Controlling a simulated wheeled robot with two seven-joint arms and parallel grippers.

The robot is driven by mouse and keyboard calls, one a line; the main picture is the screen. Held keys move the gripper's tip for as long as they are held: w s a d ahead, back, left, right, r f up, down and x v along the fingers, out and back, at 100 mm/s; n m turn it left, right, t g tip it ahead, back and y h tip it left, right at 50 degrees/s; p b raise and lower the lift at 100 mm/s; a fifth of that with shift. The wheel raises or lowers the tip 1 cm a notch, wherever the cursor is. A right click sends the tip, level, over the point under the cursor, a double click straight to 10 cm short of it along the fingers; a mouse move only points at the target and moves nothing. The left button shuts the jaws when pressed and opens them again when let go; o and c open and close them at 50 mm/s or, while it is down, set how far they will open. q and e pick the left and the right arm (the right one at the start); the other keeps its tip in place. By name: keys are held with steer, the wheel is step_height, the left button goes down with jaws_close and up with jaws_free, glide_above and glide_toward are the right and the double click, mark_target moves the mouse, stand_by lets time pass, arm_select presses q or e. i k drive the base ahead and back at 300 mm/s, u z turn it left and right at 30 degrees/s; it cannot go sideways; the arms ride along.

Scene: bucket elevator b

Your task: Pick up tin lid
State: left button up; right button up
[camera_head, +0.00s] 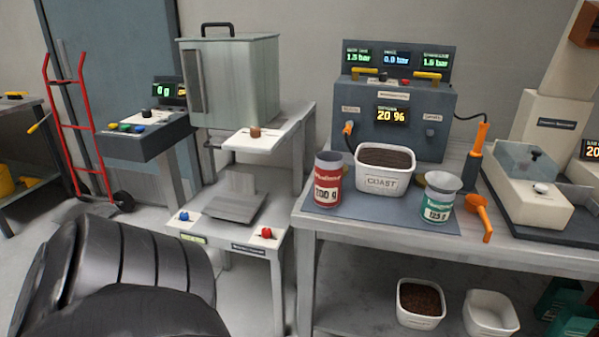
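I cannot make out for certain which thing is the tin lid. A small gold-coloured disc (423,180) shows partly behind the green tin (438,208), and may be a lid. The green tin is marked 125 g and has a wide grey funnel-like top (442,181). A red tin (328,182) marked 100 g stands at the left of the same blue-grey mat (385,213). A white tub (384,181) marked COAST, full of dark material, stands between the tins. Neither of my grippers shows; a large black ribbed part, probably my arm, fills the lower left.
A grey control console (396,125) stands behind the tins. An orange-handled tool (480,140) and an orange scoop-like piece (482,218) are right of the green tin. A scale-like machine (530,190) occupies the table's right. A lower table (225,238) stands at the left.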

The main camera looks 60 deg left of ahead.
mark_target(328, 163)
steer(key=u, duration=2.3)
steer(key=i, duration=0.1)
steer(key=z, duration=1.3)
